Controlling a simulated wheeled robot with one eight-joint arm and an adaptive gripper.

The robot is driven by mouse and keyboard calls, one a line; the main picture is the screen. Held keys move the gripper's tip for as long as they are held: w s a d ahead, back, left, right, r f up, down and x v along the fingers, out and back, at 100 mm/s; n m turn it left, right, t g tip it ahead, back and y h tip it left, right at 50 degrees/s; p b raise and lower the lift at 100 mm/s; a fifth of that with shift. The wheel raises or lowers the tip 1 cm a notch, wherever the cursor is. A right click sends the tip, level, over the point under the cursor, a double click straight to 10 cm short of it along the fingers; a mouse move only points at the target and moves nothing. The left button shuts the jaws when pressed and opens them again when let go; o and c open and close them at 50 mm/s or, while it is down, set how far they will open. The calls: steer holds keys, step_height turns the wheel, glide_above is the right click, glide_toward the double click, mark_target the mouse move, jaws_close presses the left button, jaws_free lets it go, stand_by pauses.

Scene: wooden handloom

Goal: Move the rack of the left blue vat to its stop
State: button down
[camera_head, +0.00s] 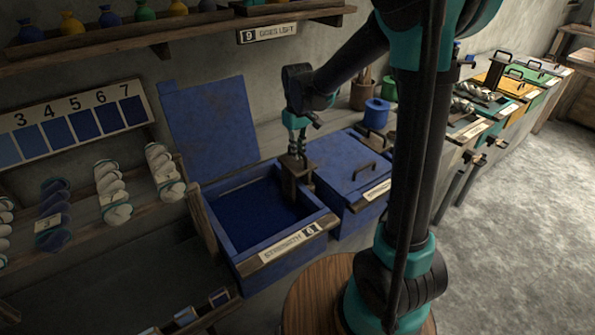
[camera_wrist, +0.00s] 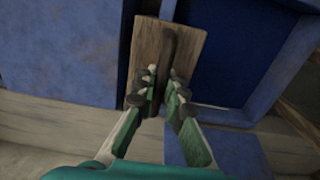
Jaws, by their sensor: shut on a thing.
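The left blue vat (camera_head: 222,233) stands with its lid (camera_head: 210,125) raised against the wall and dark blue liquid (camera_head: 255,210) inside. Its wooden rack piece (camera_head: 297,187) is at the vat's right side, and it shows as a brown board (camera_wrist: 147,50) in the wrist view. A dark upright handle (camera_wrist: 167,50) runs along that board. My gripper (camera_head: 297,152) comes down from above, and in the wrist view its fingers (camera_wrist: 162,97) are shut on the handle from both sides. The lower part of the rack is hidden.
A second blue vat (camera_head: 345,160) with a closed lid stands close on the right. Shelves with skeins (camera_head: 110,190) are at the left. Green and yellow vats (camera_head: 500,85) line the wall farther right.

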steer(key=shift+f, duration=4.1)
steer(key=shift+c, duration=1.6)
jaws_free()
steer(key=shift+r, duration=0.1)
steer(key=shift+r, duration=3.4)
